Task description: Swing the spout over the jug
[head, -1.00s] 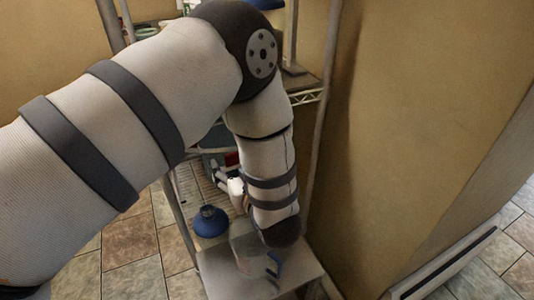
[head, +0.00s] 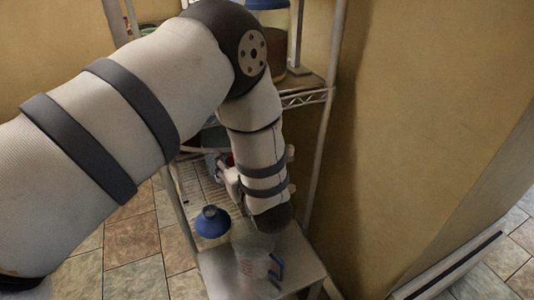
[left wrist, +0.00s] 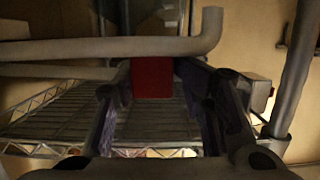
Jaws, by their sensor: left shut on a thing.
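The clear jug (head: 247,262) with a blue handle stands on a small grey stand below my left forearm. The forearm covers part of it. In the left wrist view, the fingers of my left gripper (left wrist: 153,80) are shut on a red piece (left wrist: 153,76). A grey pipe, which looks like the spout (left wrist: 110,47), runs across just in front of the fingers and bends at its right end. In the head view my left gripper is mostly hidden by my forearm. Whether the spout's outlet lies over the jug cannot be told. My right gripper is out of view.
A blue funnel-shaped thing (head: 212,222) is left of the jug. A wire shelf (left wrist: 60,125) spreads below the fingers in the left wrist view. A rack post (head: 322,150) and a tan wall (head: 430,110) stand close on the right. Tiled floor lies left of the stand.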

